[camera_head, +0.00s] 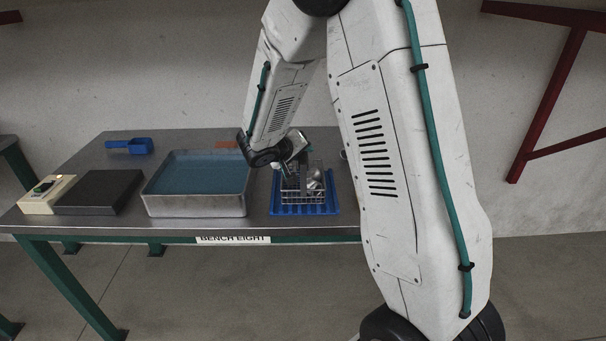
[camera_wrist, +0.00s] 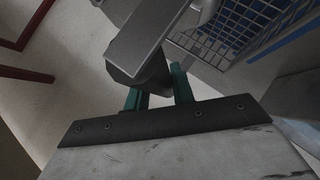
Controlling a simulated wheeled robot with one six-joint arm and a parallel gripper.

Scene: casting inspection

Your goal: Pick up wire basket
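The wire basket (camera_head: 303,197) stands on the blue tray (camera_head: 303,210) at the right of the bench, with shiny metal pieces in it. My gripper (camera_head: 298,168) is right at the basket, pointing down, and hides part of it. In the wrist view the basket mesh (camera_wrist: 245,20) shows at the upper right, with blue behind it. Two teal pieces (camera_wrist: 160,92) with a gap between them reach toward a grey bar (camera_wrist: 150,35) and dark block. Whether my gripper is closed on the basket is unclear.
A metal tub of blue-green liquid (camera_head: 150,200) stands left of the blue tray. Further left are a dark plate (camera_head: 98,190), a cream control box (camera_head: 45,195) and a blue scoop (camera_head: 130,146). Bare bench (camera_head: 258,190) shows between tub and tray.

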